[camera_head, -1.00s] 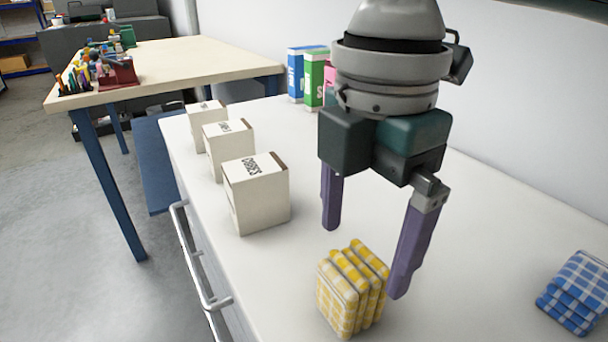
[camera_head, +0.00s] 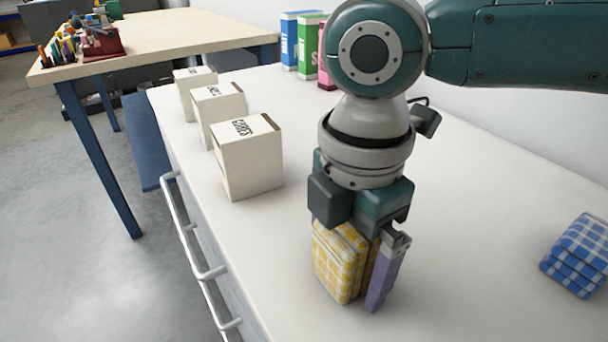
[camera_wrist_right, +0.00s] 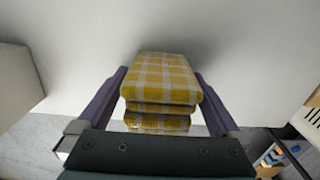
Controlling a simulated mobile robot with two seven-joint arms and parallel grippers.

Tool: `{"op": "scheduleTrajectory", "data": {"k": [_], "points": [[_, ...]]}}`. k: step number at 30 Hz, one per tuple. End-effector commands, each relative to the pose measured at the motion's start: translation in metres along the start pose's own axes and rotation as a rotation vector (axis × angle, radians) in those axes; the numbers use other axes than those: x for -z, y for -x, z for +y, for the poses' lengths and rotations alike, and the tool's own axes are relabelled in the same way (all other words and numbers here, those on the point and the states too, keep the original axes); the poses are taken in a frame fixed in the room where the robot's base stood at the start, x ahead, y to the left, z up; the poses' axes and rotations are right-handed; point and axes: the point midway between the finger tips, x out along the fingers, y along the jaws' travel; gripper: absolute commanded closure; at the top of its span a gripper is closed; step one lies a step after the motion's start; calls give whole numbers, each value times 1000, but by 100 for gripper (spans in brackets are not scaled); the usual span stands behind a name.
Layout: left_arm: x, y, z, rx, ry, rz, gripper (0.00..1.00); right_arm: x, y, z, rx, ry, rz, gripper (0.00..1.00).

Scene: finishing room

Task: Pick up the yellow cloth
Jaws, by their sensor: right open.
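The yellow cloth (camera_head: 338,262) is a folded yellow-and-white checked stack standing on the white counter. My right gripper (camera_head: 362,285) is lowered over it, with one purple finger showing on its right side and the other finger hidden in the head view. In the right wrist view the yellow cloth (camera_wrist_right: 160,85) sits between the two purple fingers of the open gripper (camera_wrist_right: 160,100). Narrow gaps show between the fingers and the cloth near the palm. My left gripper is not in view.
A blue checked cloth (camera_head: 580,256) lies on the counter (camera_head: 470,250) at the right. Three white boxes, the nearest one (camera_head: 247,158) largest in view, stand along the left edge. Coloured packages (camera_head: 309,48) stand at the back. Bare counter lies between the two cloths.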

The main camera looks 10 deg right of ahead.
Motion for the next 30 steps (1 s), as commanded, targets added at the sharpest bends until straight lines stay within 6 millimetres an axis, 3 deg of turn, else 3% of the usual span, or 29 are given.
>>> {"op": "scheduleTrajectory", "data": {"k": [2, 5, 27, 30], "points": [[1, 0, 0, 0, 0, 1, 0, 0, 0, 0, 0, 0, 0, 0], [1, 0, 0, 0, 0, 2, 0, 0, 1, 0, 0, 0, 0, 9], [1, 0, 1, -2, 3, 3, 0, 0, 1, 0, -1, 0, 0, 92], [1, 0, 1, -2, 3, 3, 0, 0, 1, 0, -1, 0, 0, 92]]}}
